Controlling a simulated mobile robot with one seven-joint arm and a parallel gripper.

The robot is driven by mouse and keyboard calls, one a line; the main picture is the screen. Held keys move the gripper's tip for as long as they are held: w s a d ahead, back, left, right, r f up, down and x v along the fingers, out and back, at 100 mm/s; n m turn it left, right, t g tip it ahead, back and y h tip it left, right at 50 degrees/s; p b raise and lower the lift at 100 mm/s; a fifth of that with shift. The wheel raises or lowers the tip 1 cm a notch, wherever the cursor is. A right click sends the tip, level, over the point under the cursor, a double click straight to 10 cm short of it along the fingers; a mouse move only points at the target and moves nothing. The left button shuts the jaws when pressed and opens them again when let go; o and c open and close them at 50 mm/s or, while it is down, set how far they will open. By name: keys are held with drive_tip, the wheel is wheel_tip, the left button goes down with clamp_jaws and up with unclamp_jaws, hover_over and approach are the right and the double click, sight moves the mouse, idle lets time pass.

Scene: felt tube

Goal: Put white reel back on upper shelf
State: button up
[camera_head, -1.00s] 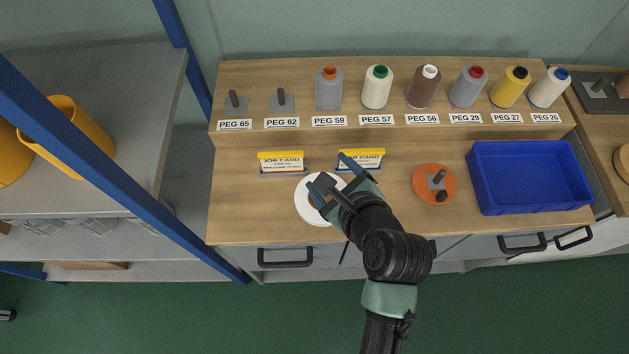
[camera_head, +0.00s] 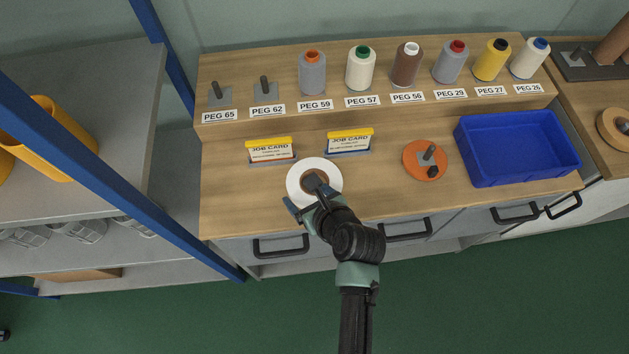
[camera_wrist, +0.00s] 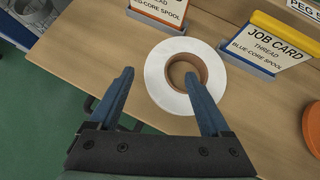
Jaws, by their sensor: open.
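The white reel (camera_head: 328,167) lies flat on the wooden worktop, in front of the two job cards. In the wrist view the white reel (camera_wrist: 160,82) shows a brown core with an open hole. My gripper (camera_head: 303,203) is at the reel's near side, and in the head view my wrist hides part of the reel. In the wrist view my gripper (camera_wrist: 158,85) is open and empty. The raised upper shelf (camera_head: 290,122) runs along the back.
Thread spools stand on the shelf behind peg labels. Peg 65 (camera_head: 219,94) and peg 62 (camera_head: 265,90) are bare. An orange disc (camera_head: 416,169) and a blue bin (camera_head: 515,180) are to the right. Job cards (camera_head: 270,150) (camera_head: 349,142) stand behind the reel. A blue post (camera_head: 180,210) rises at left.

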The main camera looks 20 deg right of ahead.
sight(297, 190)
drive_tip(key=shift+s+a+f+x, duration=0.1)
drive_tip(key=shift+x, duration=0.9)
drive_tip(key=shift+s+a+f+x, duration=0.1)
drive_tip(key=shift+s+a+x, duration=0.05)
drive_tip(key=shift+x, duration=0.8)
drive_tip(key=shift+c, duration=0.4)
clamp_jaws()
